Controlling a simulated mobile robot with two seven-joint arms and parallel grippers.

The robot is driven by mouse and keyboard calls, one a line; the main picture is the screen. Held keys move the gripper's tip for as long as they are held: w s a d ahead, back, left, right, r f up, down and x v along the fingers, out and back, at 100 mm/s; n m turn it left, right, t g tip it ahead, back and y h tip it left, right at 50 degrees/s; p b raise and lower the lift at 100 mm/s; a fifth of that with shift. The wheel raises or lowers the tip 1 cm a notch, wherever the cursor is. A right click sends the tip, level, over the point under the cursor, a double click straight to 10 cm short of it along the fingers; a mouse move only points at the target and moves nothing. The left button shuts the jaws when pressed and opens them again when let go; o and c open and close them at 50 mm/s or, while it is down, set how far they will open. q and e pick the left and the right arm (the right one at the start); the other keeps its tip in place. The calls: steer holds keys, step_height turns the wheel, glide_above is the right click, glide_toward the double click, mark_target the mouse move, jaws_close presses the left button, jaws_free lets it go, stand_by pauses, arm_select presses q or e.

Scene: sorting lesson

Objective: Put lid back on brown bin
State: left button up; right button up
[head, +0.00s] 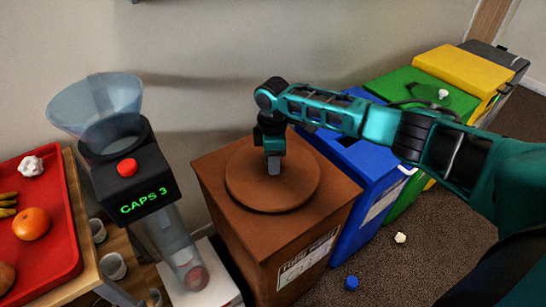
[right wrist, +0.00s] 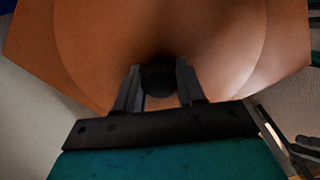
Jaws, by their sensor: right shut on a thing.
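The brown bin (head: 233,239) stands in the middle of the head view with a label on its front. Its round brown lid (head: 300,187) lies flat over the top of the bin; whether it is fully seated I cannot tell. The lid also fills the upper part of the right wrist view (right wrist: 220,60). My right gripper (head: 273,168) points down at the lid's centre. In the right wrist view its two fingers (right wrist: 158,85) are shut on the dark round knob (right wrist: 158,79) of the lid. My left gripper is not in view.
Blue (head: 367,158), green (head: 430,100) and yellow (head: 465,68) bins stand to the right. A blue cap (head: 351,283) and a pale scrap (head: 400,238) lie on the carpet.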

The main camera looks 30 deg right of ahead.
steer(key=o, duration=1.2)
steer(key=shift+c, duration=0.2)
steer(key=shift+o, duration=0.3)
steer(key=shift+o, duration=0.5)
steer(key=o, duration=0.4)
steer(key=shift+c, duration=0.2)
